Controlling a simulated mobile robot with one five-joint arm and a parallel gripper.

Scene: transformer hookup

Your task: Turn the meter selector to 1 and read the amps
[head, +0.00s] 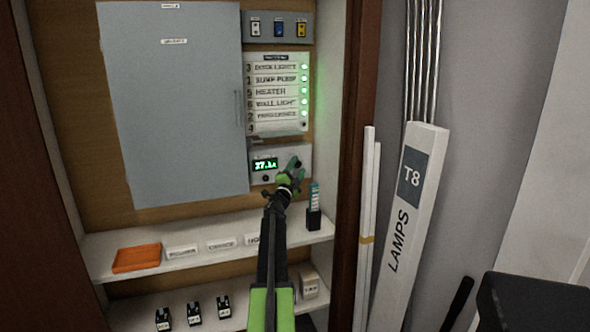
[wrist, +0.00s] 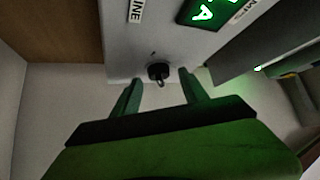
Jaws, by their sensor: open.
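The meter (head: 283,152) is a pale box below the label panel, with a green lit display (head: 265,165). The display seems to read 37.1 A, but its first digit is blurred. In the wrist view only the display's end with an "A" (wrist: 207,13) shows. A black knob (wrist: 159,72) stands out from the meter face there, between and just beyond my fingertips. My gripper (wrist: 160,77) is open and empty, with a finger on each side of the knob's line. In the head view my gripper (head: 293,168) covers the meter's right part. The knob's setting is unclear.
A grey cabinet door (head: 180,110) is left of the meter. A shelf (head: 215,243) below holds an orange tray (head: 137,257), label cards and a black holder (head: 314,218). A lamps box (head: 402,210) and white tubes (head: 368,200) stand right of the frame.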

